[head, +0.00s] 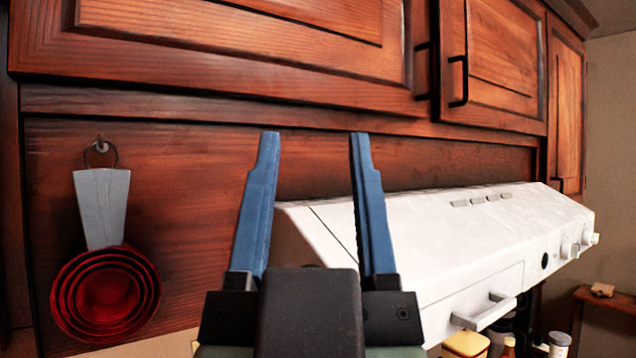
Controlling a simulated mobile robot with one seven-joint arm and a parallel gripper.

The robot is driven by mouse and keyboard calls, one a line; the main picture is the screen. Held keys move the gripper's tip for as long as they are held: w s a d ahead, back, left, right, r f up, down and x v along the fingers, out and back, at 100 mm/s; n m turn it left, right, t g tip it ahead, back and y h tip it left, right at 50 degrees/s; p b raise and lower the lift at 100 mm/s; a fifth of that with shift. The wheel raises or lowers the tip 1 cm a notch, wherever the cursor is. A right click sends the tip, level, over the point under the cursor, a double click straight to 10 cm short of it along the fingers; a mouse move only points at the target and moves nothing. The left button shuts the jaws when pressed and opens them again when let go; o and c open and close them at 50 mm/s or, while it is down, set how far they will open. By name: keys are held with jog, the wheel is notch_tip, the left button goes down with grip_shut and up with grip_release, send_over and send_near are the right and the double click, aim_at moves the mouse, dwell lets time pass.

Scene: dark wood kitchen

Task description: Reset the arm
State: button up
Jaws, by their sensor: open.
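My gripper (314,145) is in the lower middle of the head view, its two blue fingers pointing up and spread well apart. Nothing is between the fingers; the wood panel and part of the white range hood show through the gap. The fingers appear in front of the panel below the upper cabinets. I cannot tell how far the tips are from the wood. The rest of my arm is hidden below the frame.
Red nested measuring cups (107,293) with a grey handle hang from a hook at left. A white range hood (470,230) stands at right, with bottles (467,344) below it. Dark wood cabinets (250,60) with black handles run above. A small wooden table (608,298) is far right.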

jog(key=shift+s+d+r, duration=0.1)
jog(key=shift+s+r, duration=0.25)
jog(key=shift+r, duration=0.05)
